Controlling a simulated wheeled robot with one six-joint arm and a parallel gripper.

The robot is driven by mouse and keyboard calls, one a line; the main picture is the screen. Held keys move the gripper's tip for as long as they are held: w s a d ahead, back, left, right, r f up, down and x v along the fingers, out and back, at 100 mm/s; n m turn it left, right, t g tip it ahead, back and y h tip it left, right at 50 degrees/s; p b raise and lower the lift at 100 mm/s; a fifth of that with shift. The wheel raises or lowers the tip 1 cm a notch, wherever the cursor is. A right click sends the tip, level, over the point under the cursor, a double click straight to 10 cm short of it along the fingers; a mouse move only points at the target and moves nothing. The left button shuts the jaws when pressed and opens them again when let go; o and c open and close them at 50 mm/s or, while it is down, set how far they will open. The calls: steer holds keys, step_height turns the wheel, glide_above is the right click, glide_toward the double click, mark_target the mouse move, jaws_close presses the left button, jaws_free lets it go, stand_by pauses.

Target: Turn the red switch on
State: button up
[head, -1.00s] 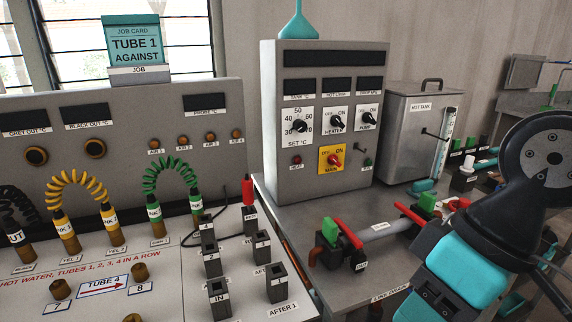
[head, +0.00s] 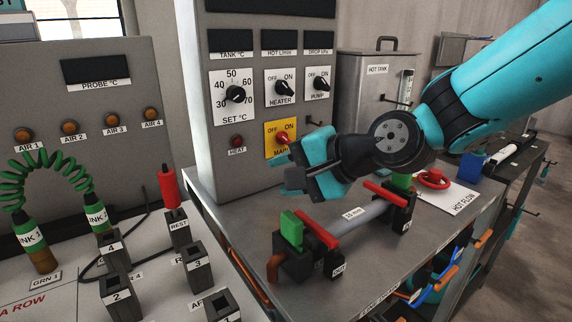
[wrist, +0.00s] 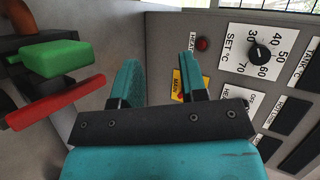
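The red switch (head: 282,138) is a small knob on a yellow plate marked OFF, ON and MAIN, low on the front of the grey control box (head: 262,100). I cannot tell clearly which way it points. My gripper (head: 284,168) is open and empty, just below and in front of the plate, apart from the switch as far as I can see. In the wrist view my gripper (wrist: 160,78) shows two teal fingers spread apart. The yellow plate (wrist: 177,86) shows near the right finger, which partly hides it and much of the switch.
The black SET, HEATER (head: 283,88) and PUMP (head: 318,84) knobs sit above the switch. A pipe with a green block (head: 291,228) and red levers (head: 320,229) stands on the bench below my gripper. The grey hot tank (head: 372,85) is behind my arm.

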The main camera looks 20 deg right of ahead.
steer(key=w+d+f+m+t+h+b, duration=0.1)
steer(key=w+d+f+m+t+b, duration=0.2)
steer(key=w+d+m+t, duration=0.35)
steer(key=m+t+h, duration=0.2)
steer(key=m, duration=0.6)
glide_toward(288, 141)
steer(key=shift+n, duration=0.25)
steer(key=p+x, duration=0.4)
steer(key=x, duration=0.4)
steer(key=shift+w+a+r, duration=0.15)
steer(key=shift+w+r, duration=0.05)
steer(key=shift+w, duration=0.15)
steer(key=shift+f, duration=0.15)
steer(key=shift+w+a+p, duration=0.1)
steer(key=shift+w+p, duration=0.3)
steer(key=shift+p, duration=0.05)
jaws_close()
